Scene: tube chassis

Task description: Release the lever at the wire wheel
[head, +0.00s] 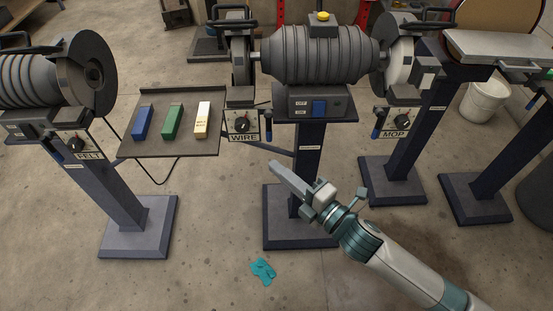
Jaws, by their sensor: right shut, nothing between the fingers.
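The wire wheel (239,62) is at the left end of the grey ribbed grinder motor. Below it is a box with a dark round knob (241,124) and a "WIRE" label (244,138). A small blue-gripped lever (268,129) hangs at the right side of this box and points down. My right gripper (277,168) reaches in from the lower right. Its fingers are shut and empty, with the tips below and slightly right of the lever, apparently apart from it. My left gripper is not in view.
A shelf (214,143) with blue, green and pale bars is left of the wire box. The motor's pedestal (308,160) stands beside my gripper. A teal rag (263,271) lies on open floor.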

